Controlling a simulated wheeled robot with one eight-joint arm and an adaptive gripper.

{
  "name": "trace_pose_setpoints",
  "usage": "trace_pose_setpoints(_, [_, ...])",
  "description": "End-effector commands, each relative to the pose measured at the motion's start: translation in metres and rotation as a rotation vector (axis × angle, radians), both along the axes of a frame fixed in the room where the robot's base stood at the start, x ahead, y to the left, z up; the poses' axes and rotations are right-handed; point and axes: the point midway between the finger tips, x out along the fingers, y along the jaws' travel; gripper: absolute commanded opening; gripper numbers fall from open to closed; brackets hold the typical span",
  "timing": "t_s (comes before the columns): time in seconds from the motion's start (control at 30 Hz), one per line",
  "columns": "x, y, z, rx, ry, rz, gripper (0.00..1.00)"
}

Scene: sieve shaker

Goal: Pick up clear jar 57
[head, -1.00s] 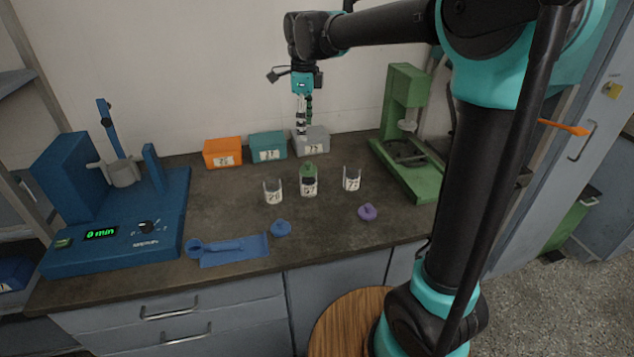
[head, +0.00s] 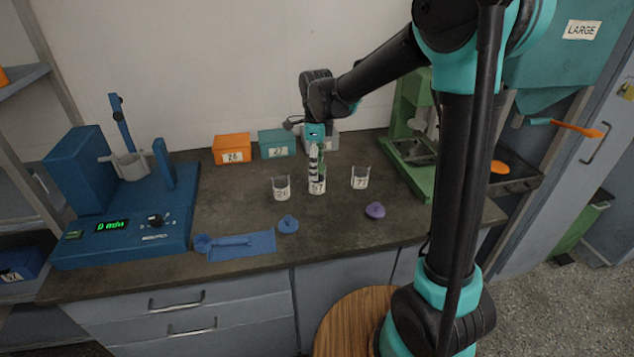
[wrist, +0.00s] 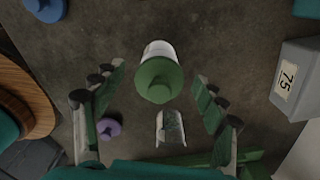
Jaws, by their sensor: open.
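Clear jar 57 (head: 317,187) stands upright on the dark bench, between two other jars. Its label is partly readable in the head view. In the wrist view its green lid (wrist: 158,80) faces the camera, with a bit of pale body behind it. In the wrist view my gripper (wrist: 160,88) is open, with one finger on each side of the lid and a visible gap on both sides.
Open clear jars stand left (head: 282,190) and right (head: 359,179) of it. A blue lid (head: 288,224), a purple lid (head: 375,210) and a blue cloth (head: 242,246) lie in front. Orange (head: 231,150), teal (head: 276,144) and grey (wrist: 300,80) boxes line the back.

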Motion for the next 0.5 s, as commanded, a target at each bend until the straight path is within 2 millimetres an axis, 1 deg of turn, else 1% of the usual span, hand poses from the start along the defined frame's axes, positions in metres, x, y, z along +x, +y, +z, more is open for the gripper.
trace_pose_setpoints(0.03, [0.000, -0.001, -0.009, 0.000, 0.000, -0.001, 0.72])
trace_pose_setpoints(0.1, [0.000, -0.001, -0.018, 0.000, 0.000, 0.000, 0.72])
trace_pose_setpoints(0.2, [0.000, -0.001, -0.027, 0.000, 0.000, 0.000, 0.72])
trace_pose_setpoints(0.3, [0.000, -0.001, -0.031, 0.000, 0.000, 0.000, 0.72])
trace_pose_setpoints(0.47, [0.000, -0.001, -0.031, 0.000, 0.000, 0.000, 0.72])
trace_pose_setpoints(0.5, [0.000, -0.001, -0.031, 0.000, 0.000, 0.000, 0.70])
